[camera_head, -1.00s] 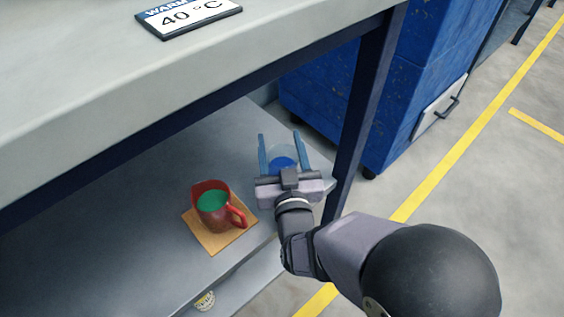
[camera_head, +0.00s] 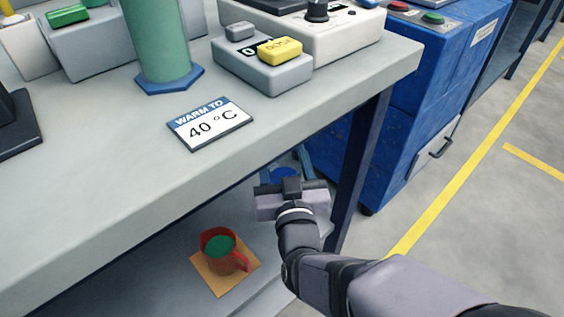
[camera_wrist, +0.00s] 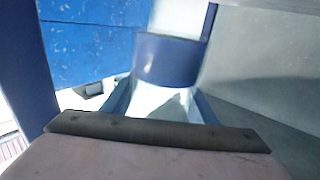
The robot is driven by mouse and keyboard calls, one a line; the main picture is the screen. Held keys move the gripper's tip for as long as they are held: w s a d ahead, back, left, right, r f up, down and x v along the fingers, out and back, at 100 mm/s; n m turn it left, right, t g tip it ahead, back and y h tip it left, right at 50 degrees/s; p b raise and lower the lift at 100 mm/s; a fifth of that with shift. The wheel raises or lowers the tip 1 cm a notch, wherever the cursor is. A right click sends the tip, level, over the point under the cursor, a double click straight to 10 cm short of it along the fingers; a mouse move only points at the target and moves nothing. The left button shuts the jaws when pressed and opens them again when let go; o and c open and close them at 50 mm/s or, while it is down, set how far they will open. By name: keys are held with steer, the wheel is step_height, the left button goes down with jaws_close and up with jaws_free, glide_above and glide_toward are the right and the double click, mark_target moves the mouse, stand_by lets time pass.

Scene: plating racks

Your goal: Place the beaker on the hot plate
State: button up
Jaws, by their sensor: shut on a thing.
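My gripper (camera_head: 284,166) is under the bench top, shut on the beaker (camera_head: 285,174) with blue liquid. The beaker is mostly hidden by the gripper and bench edge in the head view. In the wrist view, the beaker (camera_wrist: 168,60) stands between the fingers of my gripper (camera_wrist: 163,95), its blue band of liquid clear and its glass pale. A white device (camera_head: 318,32) with a dark top and black knob, apparently the hot plate, stands on the bench at the top of the head view, cut off by the frame.
A red mug (camera_head: 211,260) of green liquid stands on an orange mat (camera_head: 245,278) on the lower shelf. On the bench top (camera_head: 110,195) are a "WARM TO 40 °C" sign (camera_head: 210,125), a green cylinder (camera_head: 160,45) and a grey box (camera_head: 262,75). A bench leg (camera_head: 357,175) stands right of my gripper.

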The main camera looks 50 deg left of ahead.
step_height(320, 180, up, 5)
steer(key=shift+p, duration=0.85)
